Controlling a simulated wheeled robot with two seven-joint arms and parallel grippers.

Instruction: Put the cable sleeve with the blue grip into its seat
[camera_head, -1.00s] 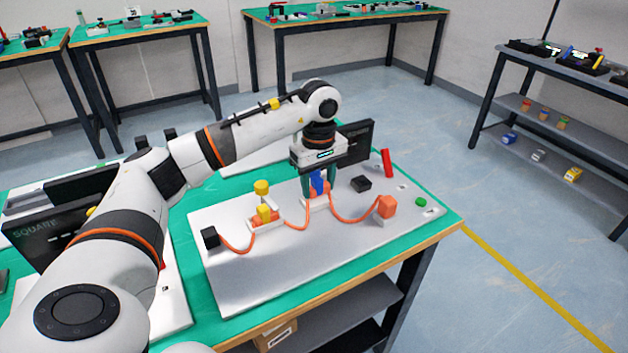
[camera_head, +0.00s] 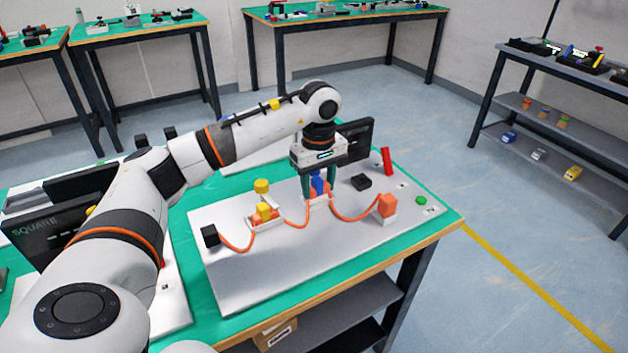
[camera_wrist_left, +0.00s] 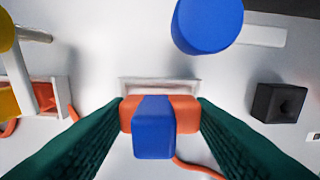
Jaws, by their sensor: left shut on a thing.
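The cable sleeve (camera_wrist_left: 183,113) is an orange block with a blue grip (camera_wrist_left: 153,130). The blue grip also shows in the head view (camera_head: 318,186). My left gripper (camera_head: 318,190), with dark green fingers, is shut on the sleeve across its orange ends. The white seat (camera_head: 319,202) lies directly at and under the sleeve. In the wrist view the seat's far wall (camera_wrist_left: 160,84) shows just beyond the sleeve; the rest is hidden below. I cannot tell whether the sleeve is fully down. The orange cable (camera_head: 352,219) runs out both sides. My right gripper is not in view.
A sleeve with a yellow grip (camera_head: 264,210) sits in a white seat at the left, near a yellow knob (camera_head: 261,186). An orange block (camera_head: 387,205) stands at the right. A blue knob (camera_wrist_left: 207,25) is close behind the sleeve. A black block (camera_head: 361,182) and red lever (camera_head: 387,162) are farther right.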

